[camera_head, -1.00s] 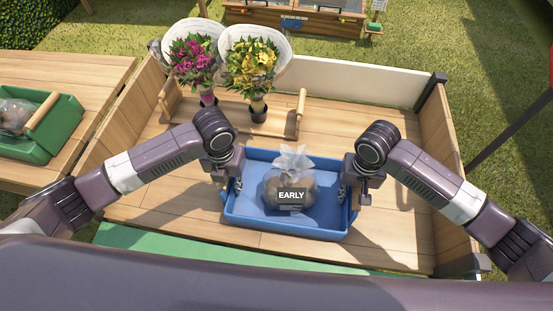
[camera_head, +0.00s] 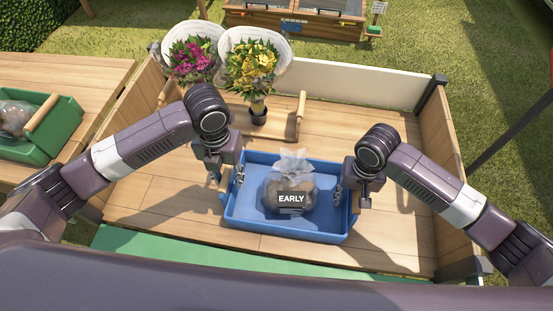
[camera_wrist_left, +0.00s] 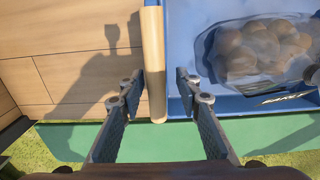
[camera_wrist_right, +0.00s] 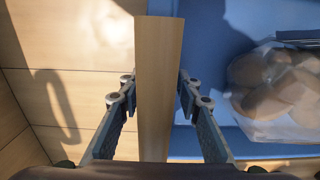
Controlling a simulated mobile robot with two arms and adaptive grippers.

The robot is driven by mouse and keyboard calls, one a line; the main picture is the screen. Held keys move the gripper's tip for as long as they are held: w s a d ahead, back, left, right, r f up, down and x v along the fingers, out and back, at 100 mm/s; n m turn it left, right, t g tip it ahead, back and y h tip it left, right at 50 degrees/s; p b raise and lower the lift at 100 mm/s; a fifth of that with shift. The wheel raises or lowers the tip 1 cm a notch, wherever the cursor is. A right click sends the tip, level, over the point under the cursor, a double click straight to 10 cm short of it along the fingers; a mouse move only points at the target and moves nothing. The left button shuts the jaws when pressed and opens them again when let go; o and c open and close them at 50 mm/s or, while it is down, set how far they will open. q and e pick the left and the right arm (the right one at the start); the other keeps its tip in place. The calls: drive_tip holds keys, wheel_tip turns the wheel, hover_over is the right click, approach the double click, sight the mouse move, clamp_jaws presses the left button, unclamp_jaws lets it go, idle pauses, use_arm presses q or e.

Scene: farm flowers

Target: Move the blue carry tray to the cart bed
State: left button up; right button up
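The blue carry tray (camera_head: 260,228) sits on the wooden cart bed (camera_head: 185,205), near its front edge. A clear bag of brownish round produce (camera_head: 290,185) labelled "EARLY" lies in it. My left gripper (camera_head: 222,178) is open above the tray's left wooden handle (camera_wrist_left: 154,65); in the left wrist view the handle lies between the parted fingers, with gaps on both sides. My right gripper (camera_head: 352,198) is at the right wooden handle (camera_wrist_right: 158,90). Its fingers are parted on either side of that handle, and I see no firm clamp on it.
Behind the tray, pink flowers (camera_head: 192,58) and yellow flowers (camera_head: 252,65) stand by a wooden handle (camera_head: 300,112). A green tray (camera_head: 62,125) sits on the wooden table at left. Boards wall the bed's sides and back. The bed right of the tray is clear.

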use_arm(q)
wheel_tip(320, 180, up, 4)
drive_tip(key=shift+r, duration=0.45)
use_arm(e)
drive_tip(key=shift+r, duration=0.25)
wheel_tip(320, 180, up, 12)
drive_tip(key=shift+f, duration=0.25)
use_arm(q)
drive_tip(key=shift+s, duration=0.1)
use_arm(e)
drive_tip(key=shift+s+f, duration=0.1)
